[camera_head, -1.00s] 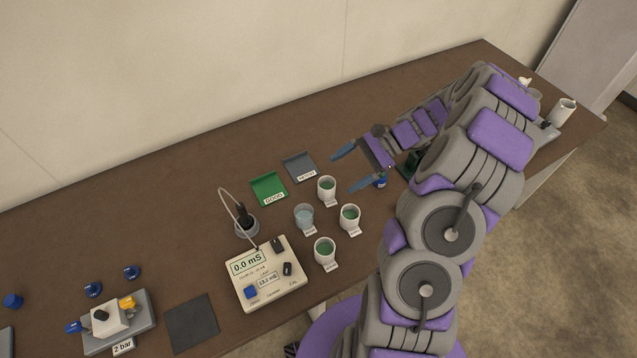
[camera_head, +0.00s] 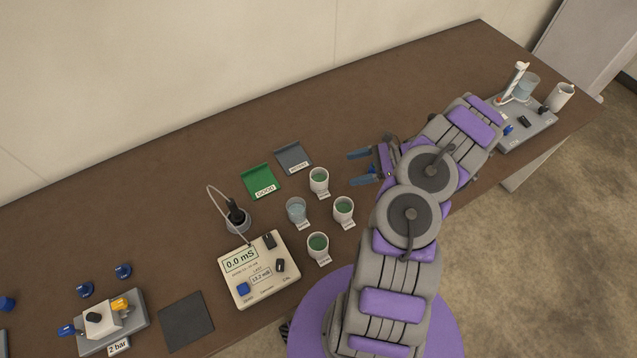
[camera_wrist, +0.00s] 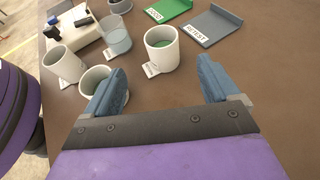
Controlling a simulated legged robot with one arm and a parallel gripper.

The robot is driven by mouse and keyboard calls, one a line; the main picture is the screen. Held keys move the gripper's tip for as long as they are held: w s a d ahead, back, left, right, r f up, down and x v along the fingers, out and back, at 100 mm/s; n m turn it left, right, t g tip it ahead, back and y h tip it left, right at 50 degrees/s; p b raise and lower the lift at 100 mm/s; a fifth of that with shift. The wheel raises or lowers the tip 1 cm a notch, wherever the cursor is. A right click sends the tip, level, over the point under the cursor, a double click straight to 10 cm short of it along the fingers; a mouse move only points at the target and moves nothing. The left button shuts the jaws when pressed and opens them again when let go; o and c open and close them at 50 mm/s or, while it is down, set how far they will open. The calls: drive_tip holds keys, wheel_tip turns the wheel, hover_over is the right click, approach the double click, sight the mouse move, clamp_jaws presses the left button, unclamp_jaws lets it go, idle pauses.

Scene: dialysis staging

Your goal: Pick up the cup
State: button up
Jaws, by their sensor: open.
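Several cups stand in a cluster on the brown table. Three are white with green liquid: a rear one (camera_head: 319,181), a right one (camera_head: 343,210) and a front one (camera_head: 318,245). A clear cup (camera_head: 297,211) stands at their left. My gripper (camera_head: 356,168) is open and empty, to the right of the rear white cup and apart from it. Another white cup (camera_wrist: 97,83) is partly hidden behind the left finger.
A green GOOD tray (camera_head: 260,182) and a grey RETEST tray (camera_head: 293,157) lie behind the cups. A meter (camera_head: 259,285) stands front left, with a probe in a holder (camera_head: 237,219) behind it. A grey station (camera_head: 528,133) is at far right. The table's back middle is clear.

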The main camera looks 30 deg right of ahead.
sight(320, 176)
drive_tip(key=b+x, duration=0.1)
drive_tip(key=x, duration=0.6)
drive_tip(key=shift+w+d+f, duration=0.1)
drive_tip(key=shift+w+f, duration=0.05)
drive_tip(key=shift+f, duration=0.05)
drive_tip(key=x, duration=0.2)
drive_tip(key=b+x, duration=0.1)
drive_tip(key=x, duration=0.2)
drive_tip(key=shift+w+a+r, duration=0.1)
drive_tip(key=shift+w+a, duration=0.05)
drive_tip(key=shift+a, duration=0.2)
drive_tip(key=shift+d, duration=0.1)
drive_tip(key=shift+c, duration=0.9)
drive_tip(key=c, duration=1)
drive_tip(key=shift+o, duration=0.2)
drive_tip(key=shift+r, duration=0.1)
wheel_tip(320, 176, up, 10)
drive_tip(key=p, duration=0.1)
drive_tip(key=shift+p, duration=0.3)
